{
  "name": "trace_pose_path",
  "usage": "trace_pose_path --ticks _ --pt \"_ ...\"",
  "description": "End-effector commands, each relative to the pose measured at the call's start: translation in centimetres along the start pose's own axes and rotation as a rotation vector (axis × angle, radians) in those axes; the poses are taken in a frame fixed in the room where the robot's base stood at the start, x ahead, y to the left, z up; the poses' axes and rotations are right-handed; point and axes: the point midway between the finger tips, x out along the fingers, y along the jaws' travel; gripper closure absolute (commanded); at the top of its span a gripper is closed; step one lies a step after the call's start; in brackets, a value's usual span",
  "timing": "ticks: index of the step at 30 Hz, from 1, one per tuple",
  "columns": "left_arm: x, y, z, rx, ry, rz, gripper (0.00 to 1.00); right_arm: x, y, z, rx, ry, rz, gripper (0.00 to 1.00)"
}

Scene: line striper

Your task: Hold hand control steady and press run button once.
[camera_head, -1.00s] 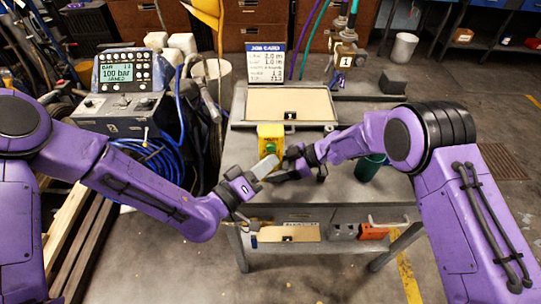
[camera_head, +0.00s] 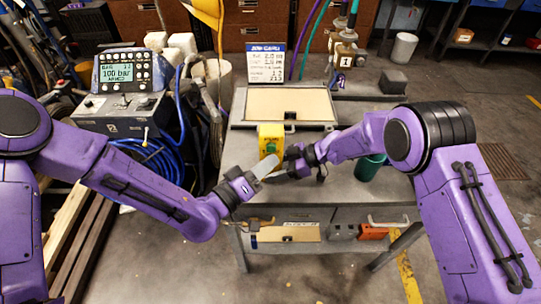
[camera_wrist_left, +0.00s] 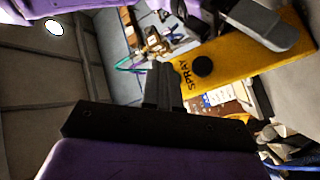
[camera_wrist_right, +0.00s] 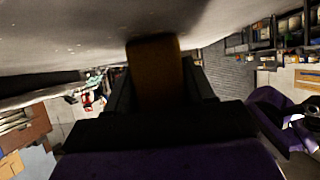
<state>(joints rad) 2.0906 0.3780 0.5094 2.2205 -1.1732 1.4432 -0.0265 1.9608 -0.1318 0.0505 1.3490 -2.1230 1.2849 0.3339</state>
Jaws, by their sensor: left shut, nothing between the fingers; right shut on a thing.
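The hand control is a yellow box (camera_head: 271,133) with a green button (camera_head: 271,148) on its face, held above the bench. In the left wrist view the yellow hand control (camera_wrist_left: 235,62) shows a black round button (camera_wrist_left: 203,66) and the word SPRAY. My right gripper (camera_head: 298,167) is shut on the hand control; the right wrist view shows the control (camera_wrist_right: 155,70) between its fingers. My left gripper (camera_head: 264,168) is shut and empty, its tips just below the green button in the head view. Whether they touch the control cannot be told.
A grey bench (camera_head: 345,192) stands below, with a tan board (camera_head: 288,104), a job card (camera_head: 265,62) and a green cup (camera_head: 369,167). A pump unit with a lit display reading 100 bar (camera_head: 115,74) and blue hoses stand at the left.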

Motion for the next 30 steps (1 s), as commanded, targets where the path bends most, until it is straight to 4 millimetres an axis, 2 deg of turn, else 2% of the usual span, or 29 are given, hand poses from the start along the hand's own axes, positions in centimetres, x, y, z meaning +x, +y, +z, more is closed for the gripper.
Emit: trace_pose_path --ticks 30 --pt "0.66 -0.42 -0.45 0.000 0.000 0.000 1.00 -0.01 0.01 -0.02 0.000 0.000 0.000 0.83"
